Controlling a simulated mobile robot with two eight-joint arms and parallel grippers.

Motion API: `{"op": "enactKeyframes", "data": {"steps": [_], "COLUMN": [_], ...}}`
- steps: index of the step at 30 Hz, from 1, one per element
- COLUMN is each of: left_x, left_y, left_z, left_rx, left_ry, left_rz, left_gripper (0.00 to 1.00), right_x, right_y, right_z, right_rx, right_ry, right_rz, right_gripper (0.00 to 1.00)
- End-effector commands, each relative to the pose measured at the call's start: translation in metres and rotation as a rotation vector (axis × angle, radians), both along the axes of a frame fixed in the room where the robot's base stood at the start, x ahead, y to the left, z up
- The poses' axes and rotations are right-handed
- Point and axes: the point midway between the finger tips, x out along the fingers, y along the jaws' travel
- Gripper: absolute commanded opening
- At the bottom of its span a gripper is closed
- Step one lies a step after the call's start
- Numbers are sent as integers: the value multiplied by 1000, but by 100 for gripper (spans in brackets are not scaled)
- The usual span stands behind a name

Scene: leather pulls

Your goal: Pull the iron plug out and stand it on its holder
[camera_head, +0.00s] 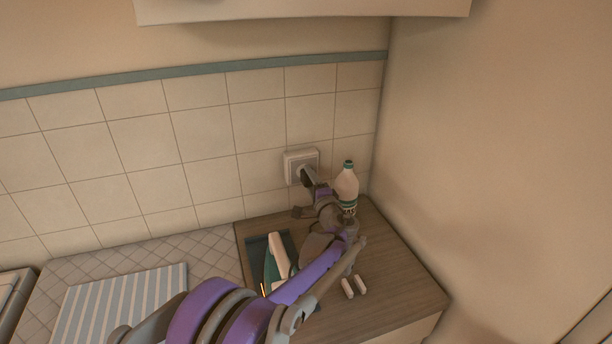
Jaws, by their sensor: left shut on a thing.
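A white wall socket (290,166) is fixed to the tiled wall near the corner. My left gripper (307,174) reaches up to it and is shut on the plug, right at the socket's face. The plug is mostly hidden by the fingers, so I cannot tell how far it sits in the socket. I cannot make out the holder for certain. My right gripper is not in view.
A white bottle with a green cap (346,186) stands close to the right of my left wrist. Two small pale blocks (353,287) lie on the wooden counter (400,285). A striped cloth (120,305) lies at the left. A cabinet (300,10) hangs above.

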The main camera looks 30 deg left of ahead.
Motion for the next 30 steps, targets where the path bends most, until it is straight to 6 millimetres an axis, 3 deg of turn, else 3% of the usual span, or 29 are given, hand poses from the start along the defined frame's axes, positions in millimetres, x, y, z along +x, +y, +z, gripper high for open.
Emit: {"op": "enactKeyframes", "data": {"steps": [30], "left_x": [-27], "left_y": [-31], "left_z": [0], "left_rx": [0], "left_ry": [0], "left_rz": [-1], "left_gripper": [0], "right_x": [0], "right_y": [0], "right_z": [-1], "right_rx": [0], "right_ry": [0], "right_rz": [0], "right_gripper": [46]}}
